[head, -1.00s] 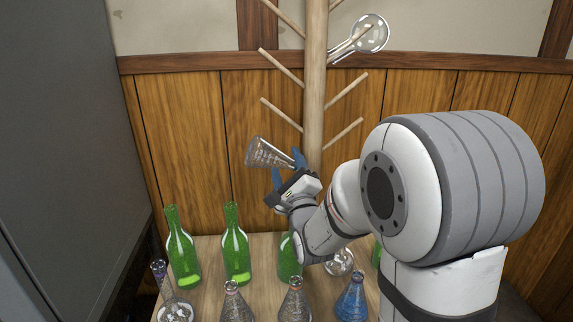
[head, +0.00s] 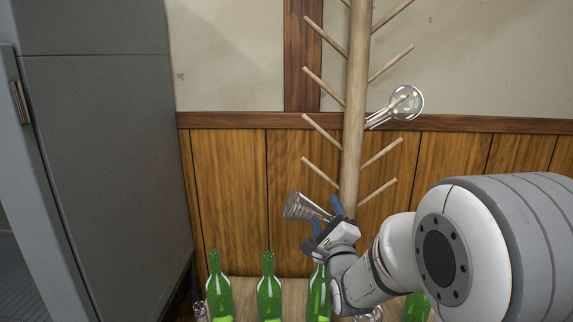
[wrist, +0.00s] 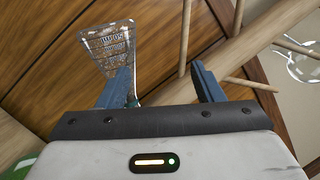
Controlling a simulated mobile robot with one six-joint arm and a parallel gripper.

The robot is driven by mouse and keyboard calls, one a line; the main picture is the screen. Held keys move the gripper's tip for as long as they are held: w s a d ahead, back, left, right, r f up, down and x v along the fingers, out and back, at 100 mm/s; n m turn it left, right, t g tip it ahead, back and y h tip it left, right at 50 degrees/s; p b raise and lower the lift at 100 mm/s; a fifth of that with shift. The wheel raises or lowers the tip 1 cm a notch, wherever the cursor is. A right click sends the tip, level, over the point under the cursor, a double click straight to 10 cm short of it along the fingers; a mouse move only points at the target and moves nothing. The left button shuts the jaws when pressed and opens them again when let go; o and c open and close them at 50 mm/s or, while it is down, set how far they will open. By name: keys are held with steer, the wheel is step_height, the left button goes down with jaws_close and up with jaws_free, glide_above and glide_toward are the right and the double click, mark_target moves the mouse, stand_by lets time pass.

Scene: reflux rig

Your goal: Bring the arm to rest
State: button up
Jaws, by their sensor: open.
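My gripper (head: 326,214) is in front of the lower part of a wooden drying rack (head: 355,110). In the wrist view its two blue fingers (wrist: 166,88) are apart with nothing clearly held between them. A clear conical flask with printed markings (head: 303,206) is tilted just left of the fingers, wide base up and left. In the wrist view the flask (wrist: 108,45) lies beyond the left finger, its neck partly hidden by it. I cannot see clearly whether a peg is inside it.
A round-bottom flask (head: 406,102) hangs on an upper right peg. Several green bottles (head: 268,288) stand on the table below my arm. A grey cabinet (head: 105,130) fills the left side. Wood panelling (head: 228,190) is behind the rack.

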steer(key=s+d+r+n+g+h+p, duration=0.25)
steer(key=s+r+n+g+p, duration=0.7)
steer(key=p, duration=0.65)
steer(key=s+d+r+n+g+p, duration=0.1)
steer(key=s+r+n+g+p, duration=0.3)
steer(key=s+r+n+p, duration=0.2)
steer(key=s+d+r+n+g+p, duration=0.2)
steer(key=s+r+n+g+p, duration=0.2)
steer(key=s+p, duration=0.5)
steer(key=s+r+n, duration=0.2)
steer(key=s+n, duration=0.1)
steer(key=s, duration=0.1)
steer(key=shift+s+d+p, duration=0.15)
steer(key=shift+s+p, duration=0.2)
